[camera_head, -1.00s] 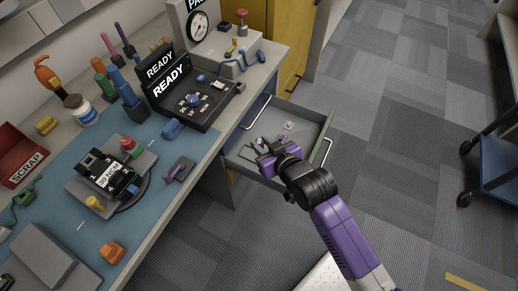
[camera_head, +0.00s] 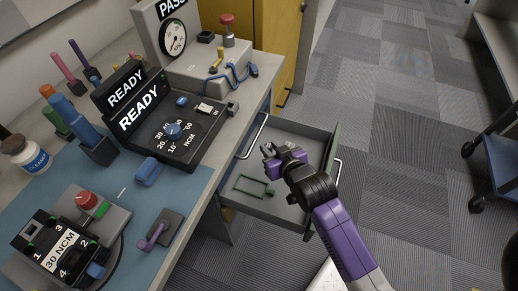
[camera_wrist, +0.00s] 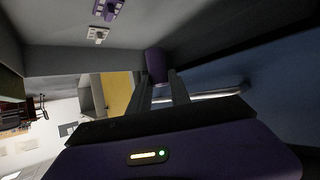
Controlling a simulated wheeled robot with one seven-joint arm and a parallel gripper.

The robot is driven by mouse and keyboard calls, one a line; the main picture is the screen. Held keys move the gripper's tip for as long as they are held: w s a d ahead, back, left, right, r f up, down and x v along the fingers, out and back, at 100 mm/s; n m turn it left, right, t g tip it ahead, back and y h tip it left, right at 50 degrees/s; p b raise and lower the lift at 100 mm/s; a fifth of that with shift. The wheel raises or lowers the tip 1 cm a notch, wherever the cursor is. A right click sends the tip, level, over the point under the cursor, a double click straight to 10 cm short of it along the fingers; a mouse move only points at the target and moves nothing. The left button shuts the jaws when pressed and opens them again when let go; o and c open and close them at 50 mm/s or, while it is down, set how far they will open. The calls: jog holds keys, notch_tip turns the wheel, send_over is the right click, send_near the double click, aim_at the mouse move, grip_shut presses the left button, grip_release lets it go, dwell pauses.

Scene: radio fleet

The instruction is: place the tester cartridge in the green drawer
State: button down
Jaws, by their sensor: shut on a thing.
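The open drawer (camera_head: 327,159) under the bench is grey inside, with a green edge along its right side and a green outline (camera_head: 253,186) on its floor. My gripper (camera_head: 270,151) is over the drawer's interior; its height above the floor is hard to judge. In the wrist view, a small purple piece (camera_wrist: 156,64) sits between my gripper's fingertips (camera_wrist: 162,82), which are shut on it. It appears to be the tester cartridge, though no label shows. My gripper largely hides it in the head view.
The bench holds the tester box (camera_head: 165,128) reading READY, a 30 NCM fixture (camera_head: 60,258), a purple-handled part (camera_head: 158,235) and a gauge stand (camera_head: 185,50). A silver drawer handle (camera_head: 337,172) is at the right. A blue cart (camera_head: 497,165) stands farther right; floor between is clear.

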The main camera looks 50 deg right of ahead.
jog(key=f+b, duration=0.1)
jog(key=f, duration=0.6)
jog(key=shift+w+d+f+b, duration=0.1)
jog(key=shift+w+f+b, duration=0.1)
jog(key=shift+f+b, duration=0.15)
jog(key=w, duration=0.1)
jog(key=w+d, duration=0.1)
jog(key=shift+w+d+r, duration=0.15)
jog(key=shift+w+r, duration=0.1)
jog(key=shift+w, duration=0.15)
jog(key=shift+w+d, duration=0.3)
jog(key=shift+w, duration=0.4)
jog(key=w, duration=0.1)
jog(key=w+d+b, duration=0.1)
jog(key=shift+w+d+f, duration=0.2)
jog(key=shift+w+f, duration=0.15)
jog(key=shift+f, duration=0.2)
jog(key=shift+f, duration=0.15)
jog(key=c, duration=1.2)
grip_release()
